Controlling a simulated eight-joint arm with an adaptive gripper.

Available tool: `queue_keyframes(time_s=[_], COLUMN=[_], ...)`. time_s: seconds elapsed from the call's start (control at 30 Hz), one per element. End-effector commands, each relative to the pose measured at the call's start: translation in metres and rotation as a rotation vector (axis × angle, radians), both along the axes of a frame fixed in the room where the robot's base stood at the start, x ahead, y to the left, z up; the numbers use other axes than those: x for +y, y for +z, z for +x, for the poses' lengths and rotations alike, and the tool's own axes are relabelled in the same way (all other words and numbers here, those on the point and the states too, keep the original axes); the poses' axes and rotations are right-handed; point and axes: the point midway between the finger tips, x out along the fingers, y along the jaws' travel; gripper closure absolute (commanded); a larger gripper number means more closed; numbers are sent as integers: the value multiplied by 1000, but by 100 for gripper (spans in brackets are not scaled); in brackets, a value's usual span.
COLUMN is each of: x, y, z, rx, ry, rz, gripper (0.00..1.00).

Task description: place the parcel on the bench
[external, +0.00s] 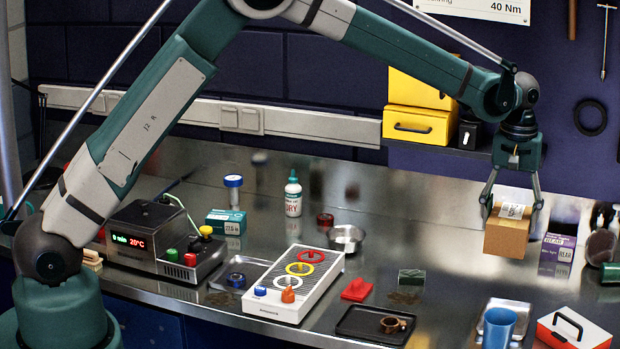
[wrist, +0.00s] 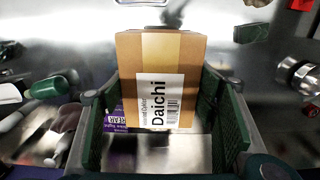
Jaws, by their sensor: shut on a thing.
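The parcel (external: 507,236) is a small brown cardboard box with a white label on top. My gripper (external: 511,207) is shut on it, one finger on each side, and it hangs near the right part of the metal bench (external: 440,230). The parcel appears to be above the bench top; the exact gap below it cannot be told. In the wrist view the parcel (wrist: 160,80) sits between my green-padded fingers (wrist: 165,115), its label reading "Daichi".
A purple box (external: 556,256) stands right of the parcel. A green block (external: 411,277) and black tray (external: 375,324) lie to the left. Bare bench shows between them.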

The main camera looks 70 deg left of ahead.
Motion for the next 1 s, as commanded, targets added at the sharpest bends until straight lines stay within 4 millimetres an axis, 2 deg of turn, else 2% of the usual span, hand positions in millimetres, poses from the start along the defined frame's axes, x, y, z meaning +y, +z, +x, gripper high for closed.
queue_keyframes(time_s=[0.57, 1.0], x=[-4, -4], y=[-3, -53], z=[4, 4], rx=[0, 0], ry=[0, 0], rz=[0, 0], gripper=[64, 64])
